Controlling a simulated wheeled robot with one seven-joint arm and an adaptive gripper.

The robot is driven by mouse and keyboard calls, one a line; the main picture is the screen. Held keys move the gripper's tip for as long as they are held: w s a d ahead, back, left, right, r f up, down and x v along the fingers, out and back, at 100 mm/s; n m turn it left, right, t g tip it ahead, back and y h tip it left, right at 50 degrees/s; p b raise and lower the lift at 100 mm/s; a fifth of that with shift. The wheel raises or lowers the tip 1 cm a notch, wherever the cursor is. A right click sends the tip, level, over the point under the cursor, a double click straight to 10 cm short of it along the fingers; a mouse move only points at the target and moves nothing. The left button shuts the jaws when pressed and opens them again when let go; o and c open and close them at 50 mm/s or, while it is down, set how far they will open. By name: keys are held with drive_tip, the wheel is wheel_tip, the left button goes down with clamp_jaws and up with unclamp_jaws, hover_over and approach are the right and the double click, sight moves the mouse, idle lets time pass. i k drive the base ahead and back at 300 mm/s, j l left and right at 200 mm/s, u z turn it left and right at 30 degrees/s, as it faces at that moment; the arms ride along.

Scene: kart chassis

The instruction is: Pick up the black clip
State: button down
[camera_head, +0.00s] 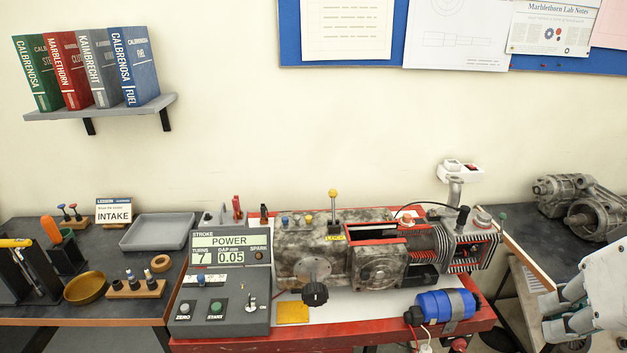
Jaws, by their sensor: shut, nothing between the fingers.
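A small upright black piece (263,214), which looks like the black clip, stands at the back edge of the red bench, behind the grey control box. It is small in the picture, and its lower part is partly hidden. A similar red clip (237,208) stands just to its left. My gripper (550,317), pale mint and white, is at the far right edge of the view, well away from the black clip. It is shut and empty, and the picture's edge cuts it off.
The grey control box (220,301) and the worn engine block (345,235) with a yellow-topped lever (333,207) stand in front of and beside the clip. A blue cylinder (446,305) lies at the bench front. A grey tray (158,231) sits on the left table.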

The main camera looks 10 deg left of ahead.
sight(264, 217)
drive_tip(key=i+j+u, duration=0.15)
drive_tip(key=j, duration=0.2)
drive_tip(key=i+j+u, duration=0.1)
drive_tip(key=j, duration=0.3)
drive_tip(key=i+j+u, duration=0.15)
drive_tip(key=j, duration=0.2)
drive_tip(key=i+j+u, duration=0.15)
drive_tip(key=j, duration=0.15)
